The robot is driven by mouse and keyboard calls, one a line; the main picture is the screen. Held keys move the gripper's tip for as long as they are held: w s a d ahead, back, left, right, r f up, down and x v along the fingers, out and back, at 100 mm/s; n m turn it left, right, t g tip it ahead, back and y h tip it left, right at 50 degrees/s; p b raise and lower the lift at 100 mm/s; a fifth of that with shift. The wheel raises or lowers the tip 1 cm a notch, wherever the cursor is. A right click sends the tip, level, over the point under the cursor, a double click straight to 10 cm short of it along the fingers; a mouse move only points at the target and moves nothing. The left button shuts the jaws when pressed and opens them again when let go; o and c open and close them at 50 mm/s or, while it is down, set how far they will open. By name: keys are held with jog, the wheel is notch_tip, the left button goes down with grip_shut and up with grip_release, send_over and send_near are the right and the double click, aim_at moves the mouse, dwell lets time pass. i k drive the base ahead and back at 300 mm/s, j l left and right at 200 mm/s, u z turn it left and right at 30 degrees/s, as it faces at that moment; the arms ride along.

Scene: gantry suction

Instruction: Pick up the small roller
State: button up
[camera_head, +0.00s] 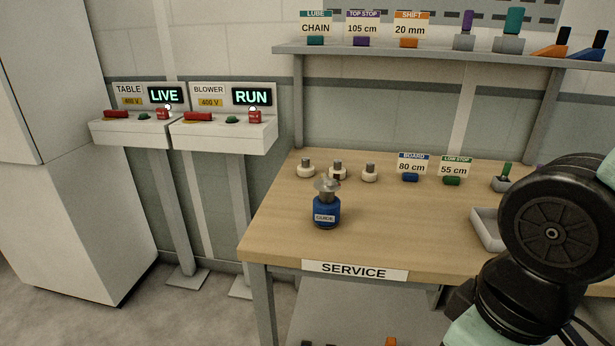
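Three small cream round pieces with grey metal tops stand in a row at the back left of the wooden service bench (385,238): a left piece (306,169), a middle piece (337,171) and a right piece (369,173). They look alike at this size, and I cannot tell whether any of them is the small roller. The middle piece is just behind the metal top of a blue labelled bottle-like object (326,210). My arm shows at the right, over the bench's right part. My gripper is not in view.
A blue-based card "80 cm" (412,166) and a green-based card "55 cm" (454,169) stand at the back. A grey tray (486,230) is partly hidden by my arm. A shelf (440,55) hangs above. The bench's front middle is clear.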

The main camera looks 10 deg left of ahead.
aim_at(369, 174)
jog(key=u, duration=0.15)
jog(key=i+j+z, duration=0.25)
jog(key=i+j, duration=0.15)
jog(key=j, duration=0.2)
jog(key=i+j+z, duration=0.15)
jog(key=j, duration=0.2)
jog(key=i+j+z, duration=0.1)
jog(key=j, duration=0.25)
jog(key=i+j+z, duration=0.15)
jog(key=j, duration=0.2)
jog(key=i, duration=0.05)
